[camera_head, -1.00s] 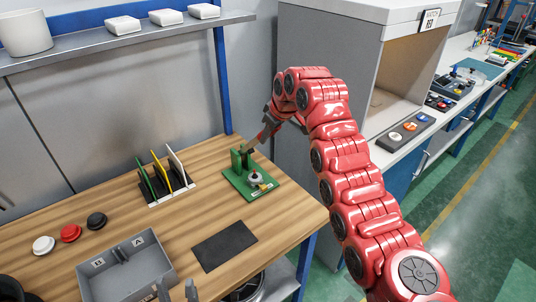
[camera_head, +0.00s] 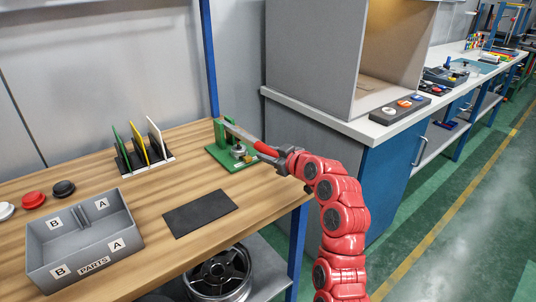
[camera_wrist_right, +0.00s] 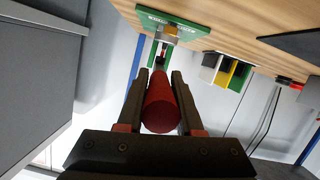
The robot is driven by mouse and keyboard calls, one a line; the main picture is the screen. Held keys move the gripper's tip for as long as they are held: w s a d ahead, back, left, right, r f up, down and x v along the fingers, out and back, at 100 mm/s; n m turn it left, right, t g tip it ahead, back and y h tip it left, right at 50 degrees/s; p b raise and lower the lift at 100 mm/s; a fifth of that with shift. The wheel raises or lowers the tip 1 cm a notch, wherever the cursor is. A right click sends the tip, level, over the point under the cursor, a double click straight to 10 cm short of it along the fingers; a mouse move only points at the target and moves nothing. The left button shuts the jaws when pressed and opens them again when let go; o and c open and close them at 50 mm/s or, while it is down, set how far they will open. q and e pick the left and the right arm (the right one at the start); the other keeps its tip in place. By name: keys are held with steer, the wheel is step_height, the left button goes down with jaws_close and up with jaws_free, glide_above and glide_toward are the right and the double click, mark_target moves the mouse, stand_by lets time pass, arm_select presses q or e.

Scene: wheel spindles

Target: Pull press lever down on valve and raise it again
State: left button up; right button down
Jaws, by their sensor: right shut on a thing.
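The green press (camera_head: 228,133) stands on the wooden table near its right back edge. Its grey lever slopes down to the right from the post and ends in a red handle (camera_head: 266,147). My right gripper (camera_head: 273,153) is shut on this handle. In the right wrist view the red handle (camera_wrist_right: 161,106) lies between the two fingers, with the green press base (camera_wrist_right: 172,22) beyond. A small silvery valve (camera_head: 239,151) sits on the base under the lever; the gripper is close to its right, and contact between lever and valve cannot be told. My left gripper is out of view.
A rack with upright coloured plates (camera_head: 143,158) stands left of the press. A black mat (camera_head: 200,212) and a grey parts box (camera_head: 85,262) lie nearer. A grey cabinet (camera_head: 305,60) stands behind to the right. A wheel rim (camera_head: 217,275) is below the table.

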steer(key=shift+f+t+b, duration=0.4)
steer(key=shift+f+b, duration=0.05)
steer(key=shift+f, duration=0.15)
steer(key=c, duration=0.8)
jaws_free()
steer(key=shift+w, duration=0.1)
steer(key=shift+o, duration=1.1)
steer(key=shift+w+a+f, duration=0.1)
steer(key=shift+a, duration=0.05)
steer(key=v, duration=1.7)
steer(key=shift+d, duration=0.35)
